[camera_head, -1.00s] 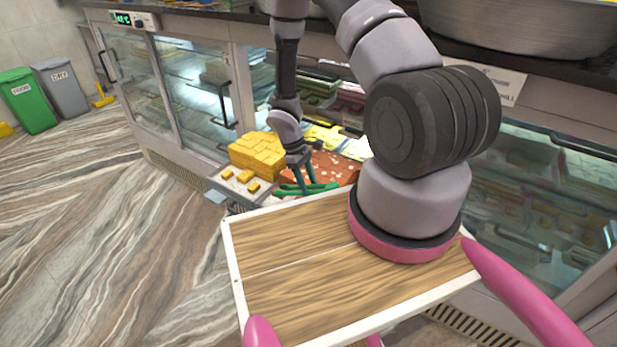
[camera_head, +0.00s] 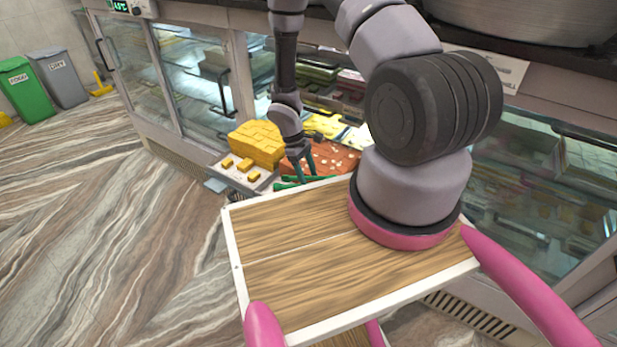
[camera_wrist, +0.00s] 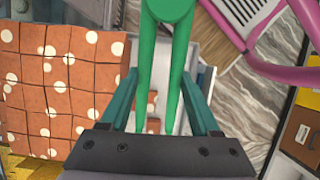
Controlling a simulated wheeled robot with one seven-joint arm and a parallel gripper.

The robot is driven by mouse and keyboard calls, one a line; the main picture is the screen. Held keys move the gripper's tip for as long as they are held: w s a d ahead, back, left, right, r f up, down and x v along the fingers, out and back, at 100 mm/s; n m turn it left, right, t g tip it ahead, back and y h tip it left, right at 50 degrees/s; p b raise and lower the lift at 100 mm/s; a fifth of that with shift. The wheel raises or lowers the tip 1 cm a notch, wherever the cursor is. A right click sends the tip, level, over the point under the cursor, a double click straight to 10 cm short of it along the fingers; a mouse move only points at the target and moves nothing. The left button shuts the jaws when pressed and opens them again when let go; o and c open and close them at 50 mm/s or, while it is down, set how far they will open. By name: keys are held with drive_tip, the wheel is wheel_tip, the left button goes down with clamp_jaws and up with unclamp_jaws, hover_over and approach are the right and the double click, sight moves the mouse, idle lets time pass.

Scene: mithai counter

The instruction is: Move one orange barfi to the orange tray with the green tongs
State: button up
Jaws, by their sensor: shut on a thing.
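My gripper (camera_wrist: 158,78), with teal fingers, is shut on the green tongs (camera_wrist: 168,55). The tongs also show in the head view (camera_head: 288,186), partly hidden by my wooden deck. In the wrist view the two tong arms run down the middle between my fingers, apart at their lower ends. A block of white-dotted orange barfi (camera_wrist: 55,95) stands left of the tongs. Loose orange pieces (camera_wrist: 152,126) show between the tong arms on a pale tray, partly hidden. In the head view the orange barfi (camera_head: 336,158) lies right of my gripper (camera_head: 304,172). I cannot make out which tray is the orange one.
A yellow barfi stack (camera_head: 257,142) stands left of my gripper, with loose yellow pieces (camera_head: 240,164) on a metal tray (camera_head: 262,183). Glass display cases (camera_head: 550,190) line the counter. Green (camera_head: 22,92) and grey (camera_head: 62,80) bins stand far left. The floor at left is clear.

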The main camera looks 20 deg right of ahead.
drive_tip(key=shift+r, duration=0.1)
wheel_tip(320, 180, up, 10)
idle(0.6)
clamp_jaws()
